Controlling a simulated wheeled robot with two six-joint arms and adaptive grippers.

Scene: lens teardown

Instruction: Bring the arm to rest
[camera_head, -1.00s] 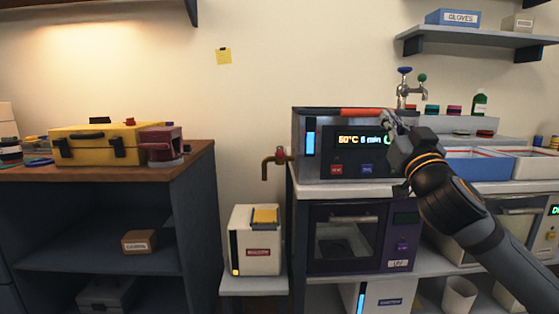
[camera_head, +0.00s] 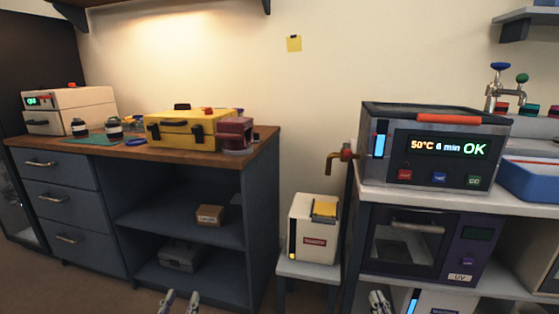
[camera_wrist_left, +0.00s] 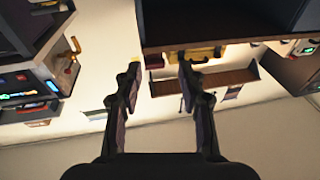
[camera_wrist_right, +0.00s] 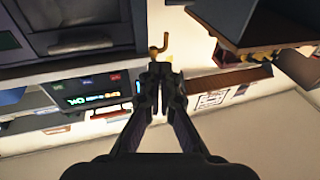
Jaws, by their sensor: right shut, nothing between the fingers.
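My left gripper (camera_head: 180,299) shows only its two fingertips at the bottom edge of the head view, in front of the dark cabinet. In the left wrist view its fingers (camera_wrist_left: 157,78) stand wide apart with nothing between them, so it is open. My right gripper (camera_head: 378,300) shows its tip at the bottom edge of the head view, in front of the shelf under the purple UV oven. In the right wrist view its fingers (camera_wrist_right: 161,72) are together and empty. The rest of both arms is out of the head view.
The steel bath (camera_head: 440,147) reads 50°C 6 min OK and stands above the UV oven (camera_head: 418,245). A brass tap (camera_head: 341,156) juts out left of it. A white box (camera_head: 313,228) sits on a low stand. A yellow case (camera_head: 185,131) lies on the wooden top.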

